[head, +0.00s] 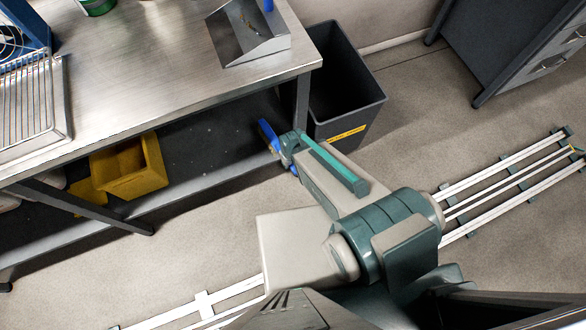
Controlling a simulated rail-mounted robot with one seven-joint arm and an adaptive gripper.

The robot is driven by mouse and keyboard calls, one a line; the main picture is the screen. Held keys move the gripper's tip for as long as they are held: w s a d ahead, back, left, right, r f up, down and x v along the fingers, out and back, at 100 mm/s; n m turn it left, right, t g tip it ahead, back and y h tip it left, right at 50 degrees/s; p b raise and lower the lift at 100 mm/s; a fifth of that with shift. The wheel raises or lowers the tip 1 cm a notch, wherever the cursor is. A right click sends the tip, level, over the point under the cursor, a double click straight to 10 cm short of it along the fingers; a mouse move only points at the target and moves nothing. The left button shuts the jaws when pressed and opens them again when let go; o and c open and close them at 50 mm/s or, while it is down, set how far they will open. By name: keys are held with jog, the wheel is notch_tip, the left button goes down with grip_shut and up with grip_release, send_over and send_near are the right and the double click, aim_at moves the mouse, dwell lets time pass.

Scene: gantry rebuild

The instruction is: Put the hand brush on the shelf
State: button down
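The hand brush (267,133) is a long blue thing at the end of my arm, at the front edge of the lower shelf (205,150) under the steel bench. Its blue shows on both sides of my gripper (285,149), which appears shut around it. My gripper hides the brush's middle, and the fingertips are small and partly covered by my wrist. The shelf is a dark board with a lighter front edge. I cannot tell whether the brush touches it.
A yellow bin (128,172) stands on the shelf's left part; the shelf right of it is bare. A bench leg (301,103) and a dark waste bin (345,85) stand close to my gripper.

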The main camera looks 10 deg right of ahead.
jog(key=shift+w+a+f+b, duration=0.3)
jog(key=shift+w+b, duration=1.05)
jog(key=shift+b, duration=0.55)
jog(key=shift+w+a+f+b, duration=0.15)
jog(key=shift+w+a+b, duration=0.2)
jog(key=shift+w+b, duration=1.25)
jog(key=shift+w+a+f+b, duration=0.3)
jog(key=shift+w+b, duration=0.75)
jog(key=shift+b, duration=1.15)
jog(key=w+b, duration=0.1)
jog(key=b, duration=0.3)
jog(key=w+b, duration=0.1)
jog(key=b, duration=0.3)
jog(key=shift+w+a, duration=0.25)
jog(key=shift+a, duration=0.1)
jog(key=shift+w+a+f+b, duration=0.4)
jog(key=shift+w+f+b, duration=0.35)
jog(key=shift+w+b, duration=0.85)
jog(key=shift+w+a+f+b, duration=0.35)
jog(key=shift+w+f+b, duration=0.45)
jog(key=shift+w+b, duration=0.8)
jog(key=shift+w+a+f+b, duration=0.4)
jog(key=shift+w+f+b, duration=0.35)
jog(key=shift+w+b, duration=0.85)
jog(key=c, duration=0.9)
grip_release()
